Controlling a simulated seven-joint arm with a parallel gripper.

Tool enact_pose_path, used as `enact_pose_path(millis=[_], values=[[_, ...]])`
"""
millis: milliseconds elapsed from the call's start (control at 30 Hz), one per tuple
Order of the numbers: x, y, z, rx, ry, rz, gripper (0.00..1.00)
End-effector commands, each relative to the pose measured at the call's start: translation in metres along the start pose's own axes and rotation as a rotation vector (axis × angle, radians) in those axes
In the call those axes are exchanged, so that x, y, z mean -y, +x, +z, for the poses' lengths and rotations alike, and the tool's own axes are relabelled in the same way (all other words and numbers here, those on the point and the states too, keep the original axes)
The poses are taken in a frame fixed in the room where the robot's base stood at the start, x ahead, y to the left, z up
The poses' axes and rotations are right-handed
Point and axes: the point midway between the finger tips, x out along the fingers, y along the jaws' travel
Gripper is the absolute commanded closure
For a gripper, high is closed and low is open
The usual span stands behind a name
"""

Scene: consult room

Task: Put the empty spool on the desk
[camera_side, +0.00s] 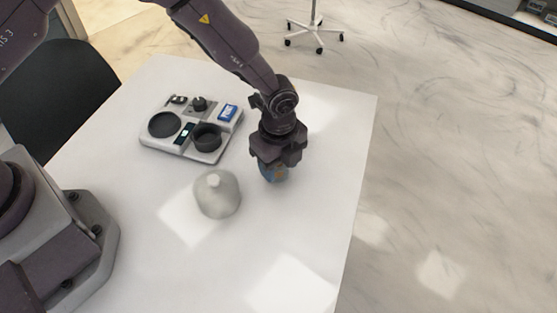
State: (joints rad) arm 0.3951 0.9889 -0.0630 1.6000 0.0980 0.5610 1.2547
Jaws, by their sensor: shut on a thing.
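My gripper (275,160) points down over the right part of the white desk (130,240). It is shut on a blue and tan rounded thing (273,173), mostly hidden by the jaws. I cannot tell whether this held thing touches the desk. I see nothing that I can clearly name as an empty spool.
A pale grey rounded object with a small top knob (217,194) stands on the desk, left of my gripper. Behind it lies a grey tray (205,156) with a black dish, a black cup and a blue box (228,113). The front desk area is clear. A dark chair (55,95) stands left.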

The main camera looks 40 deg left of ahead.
Motion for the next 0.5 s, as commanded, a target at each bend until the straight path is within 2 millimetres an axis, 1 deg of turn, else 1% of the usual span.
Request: enact_pose_path(millis=[467, 500], values=[[0.0001, 0.0099, 0.0001, 0.0, 0.0, 0.001, 0.74], [0.0002, 0.0102, 0.0, 0.0, 0.0, 0.0, 0.5]])
